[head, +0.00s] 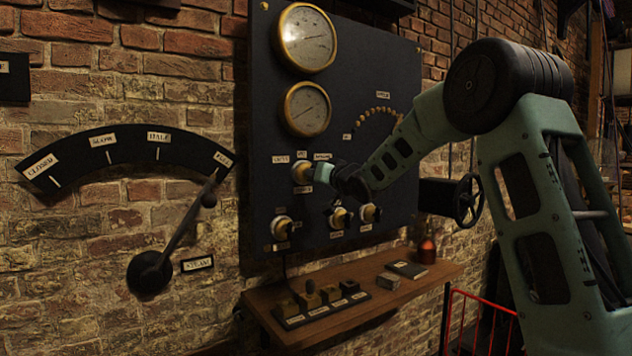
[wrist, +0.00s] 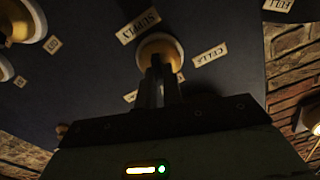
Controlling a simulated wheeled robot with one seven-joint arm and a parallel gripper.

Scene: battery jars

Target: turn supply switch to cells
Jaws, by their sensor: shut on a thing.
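The supply switch (head: 301,172) is a round brass-and-white knob on the dark panel, below the two gauges. Small labels sit around it, with the cells label (head: 281,159) at its upper left. In the wrist view the knob (wrist: 160,46) is between the supply label (wrist: 138,25) and the cells label (wrist: 209,54). My gripper (head: 317,173) reaches it from the right. In the wrist view its fingers (wrist: 160,78) are close together and shut on the switch. The fingers cover part of the knob, and I cannot tell which label it points to.
Other knobs (head: 282,228) sit below on the panel (head: 262,130). A handwheel (head: 467,199) is at the right, and a steam lever (head: 180,235) at the left, near full.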

